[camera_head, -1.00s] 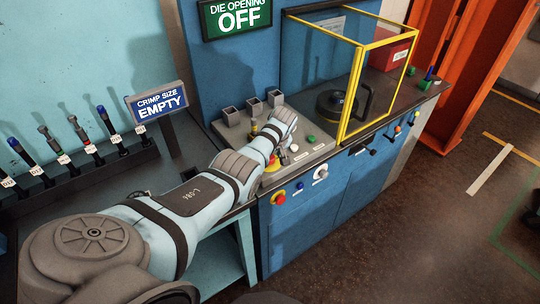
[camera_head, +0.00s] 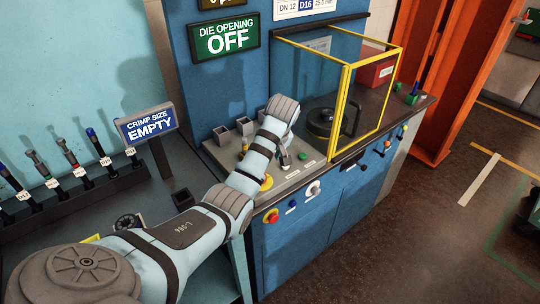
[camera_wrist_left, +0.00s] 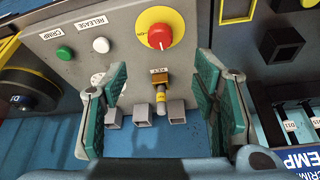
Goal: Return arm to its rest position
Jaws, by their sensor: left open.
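My left arm (camera_head: 185,232) reaches in from the left over the blue bench, bent upward at the wrist above the control panel (camera_head: 290,182). In the left wrist view my left gripper (camera_wrist_left: 160,88) is open, with green-padded fingers apart and nothing held between them. Beyond the fingers is the panel with a brass key-like part (camera_wrist_left: 160,84) with a yellow band, and a red knob on a yellow disc (camera_wrist_left: 160,36). In the head view the arm hides most of the gripper. My right gripper is not in view.
A yellow-framed guard (camera_head: 345,100) stands right of the arm over a black round fixture (camera_head: 322,122). Several square sockets (camera_head: 245,126) line the panel's back. A crimp size sign reading EMPTY (camera_head: 146,125) and a rack of tools (camera_head: 70,170) stand left. Floor at right is clear.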

